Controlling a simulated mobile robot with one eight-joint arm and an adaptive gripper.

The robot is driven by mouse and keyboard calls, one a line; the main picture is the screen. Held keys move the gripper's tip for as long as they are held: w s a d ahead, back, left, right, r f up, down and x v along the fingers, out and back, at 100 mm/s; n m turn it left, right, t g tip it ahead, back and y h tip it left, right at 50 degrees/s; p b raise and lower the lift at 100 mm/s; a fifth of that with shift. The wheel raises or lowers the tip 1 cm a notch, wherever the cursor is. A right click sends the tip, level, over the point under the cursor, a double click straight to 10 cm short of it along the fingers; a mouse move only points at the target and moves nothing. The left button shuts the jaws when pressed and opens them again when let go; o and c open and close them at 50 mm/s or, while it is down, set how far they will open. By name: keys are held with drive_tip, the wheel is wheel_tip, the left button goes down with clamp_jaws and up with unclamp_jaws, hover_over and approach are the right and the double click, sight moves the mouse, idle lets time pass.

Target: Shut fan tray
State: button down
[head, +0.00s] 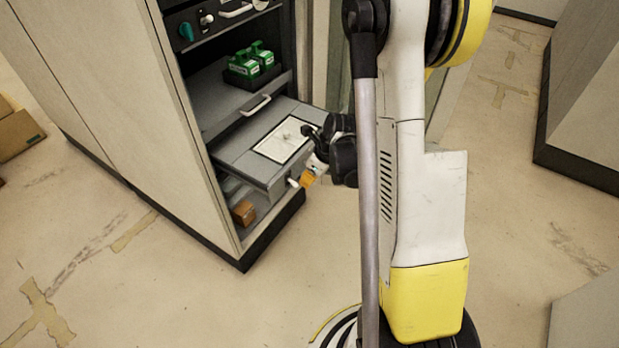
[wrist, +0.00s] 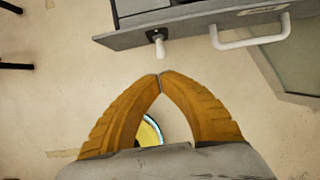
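A grey tray (head: 233,158), which looks like the fan tray, sticks out of the open cabinet in the head view, with a white sheet or label on its top. In the wrist view its front panel (wrist: 130,36) runs along the top of the picture. It carries a white-tipped toggle or knob (wrist: 158,45) and a white bar handle (wrist: 250,42) to the right. My gripper (wrist: 160,75) has its orange fingertips together with nothing between them, just short of the toggle and apart from it in the picture. In the head view my gripper (head: 308,177) is by the tray's front.
The cabinet (head: 130,120) has another shelf above with green-and-white items (head: 250,62) and a white handle (head: 256,105). An orange-brown box (head: 243,212) sits below the tray. Cardboard boxes (head: 18,135) lie at far left.

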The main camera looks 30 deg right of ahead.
sight(294, 185)
drive_tip(key=w+f, duration=0.1)
drive_tip(key=w+a+f+b, duration=0.1)
drive_tip(key=w+f, duration=0.1)
drive_tip(key=shift+w+a+f+b, duration=0.3)
drive_tip(key=shift+w+b, duration=0.05)
drive_tip(key=shift+w+a+r, duration=0.1)
drive_tip(key=shift+w+a, duration=0.15)
drive_tip(key=shift+w, duration=0.35)
